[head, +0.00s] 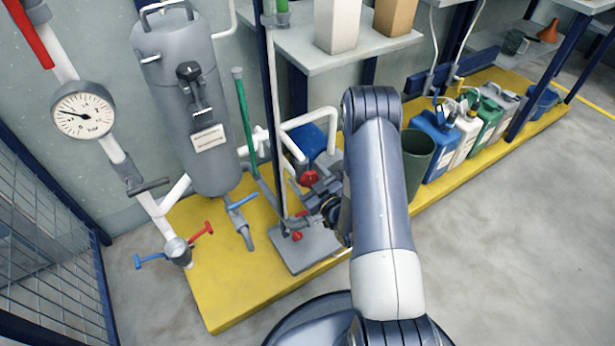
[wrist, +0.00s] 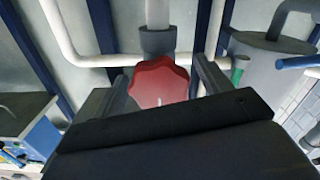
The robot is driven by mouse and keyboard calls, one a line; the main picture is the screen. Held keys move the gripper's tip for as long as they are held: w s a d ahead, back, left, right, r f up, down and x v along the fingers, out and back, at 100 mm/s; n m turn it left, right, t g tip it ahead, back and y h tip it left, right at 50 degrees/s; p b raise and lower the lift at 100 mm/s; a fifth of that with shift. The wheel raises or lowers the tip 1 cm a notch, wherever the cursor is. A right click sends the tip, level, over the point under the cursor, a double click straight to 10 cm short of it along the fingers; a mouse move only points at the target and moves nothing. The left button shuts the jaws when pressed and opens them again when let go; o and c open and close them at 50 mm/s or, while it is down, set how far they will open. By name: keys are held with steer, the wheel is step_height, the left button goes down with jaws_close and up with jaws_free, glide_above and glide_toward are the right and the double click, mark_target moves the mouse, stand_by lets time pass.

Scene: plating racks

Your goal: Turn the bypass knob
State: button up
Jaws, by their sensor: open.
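The bypass knob looks to be the red lobed knob (head: 310,177) low on the pipework in the head view, left of my arm. In the wrist view a red knob (wrist: 158,82) with a small pale mark sits below a grey collar on a pipe. My gripper (wrist: 162,84) is open, with one finger on each side of the knob in that view. I cannot tell whether the fingers touch it or how deep they reach. In the head view my gripper is partly hidden by my arm and hard to make out among the fittings.
A grey tank (head: 195,110) and a pressure gauge (head: 83,112) stand at left. Red and blue valve handles (head: 203,229) are near the yellow platform (head: 218,300). A green bin (head: 417,155) and several canisters (head: 435,143) stand right of my arm. White pipes (wrist: 68,40) run close by.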

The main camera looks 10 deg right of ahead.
steer(key=shift+c, duration=0.5)
steer(key=c, duration=0.9)
steer(key=shift+f+m+b, duration=0.15)
steer(key=shift+m+b, duration=0.6)
steer(key=shift+m, duration=0.25)
steer(key=shift+m+b, duration=0.5)
steer(key=shift+m, duration=0.9)
steer(key=o, duration=1)
steer(key=p+v, duration=0.1)
steer(key=v, duration=0.9)
steer(key=shift+s+d+p, duration=0.15)
steer(key=shift+s+p, duration=0.25)
